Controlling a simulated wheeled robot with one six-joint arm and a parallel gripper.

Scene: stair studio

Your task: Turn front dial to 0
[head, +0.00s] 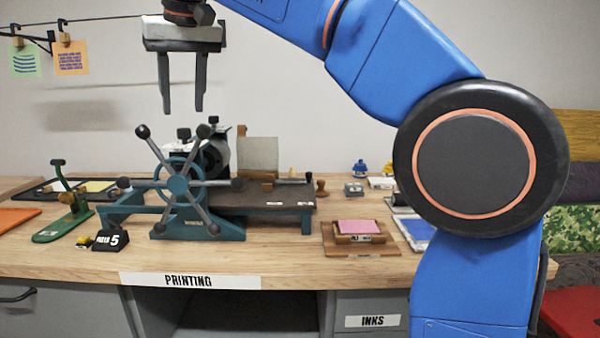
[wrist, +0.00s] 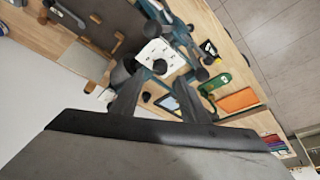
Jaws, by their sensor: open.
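A teal printing press (head: 200,228) with a large spoked handwheel (head: 178,185) stands on the wooden bench. Dark knobs show at its top, one of them a small black knob (head: 183,133). In the wrist view a white plate with dark marks (wrist: 152,50) lies on the press, with a black knob (wrist: 160,67) at its edge. I cannot tell for certain which knob is the front dial, and its setting is not readable. My gripper (head: 182,108) is open and empty, pointing down above the press with a gap below its fingertips. It also shows in the wrist view (wrist: 160,86).
A black card marked 5 (head: 110,240) and a green stapler-like tool (head: 62,228) stand left of the press. A pink pad (head: 358,227) in a wooden holder lies to the right. Cards hang from a line at upper left. The bench front edge is mostly clear.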

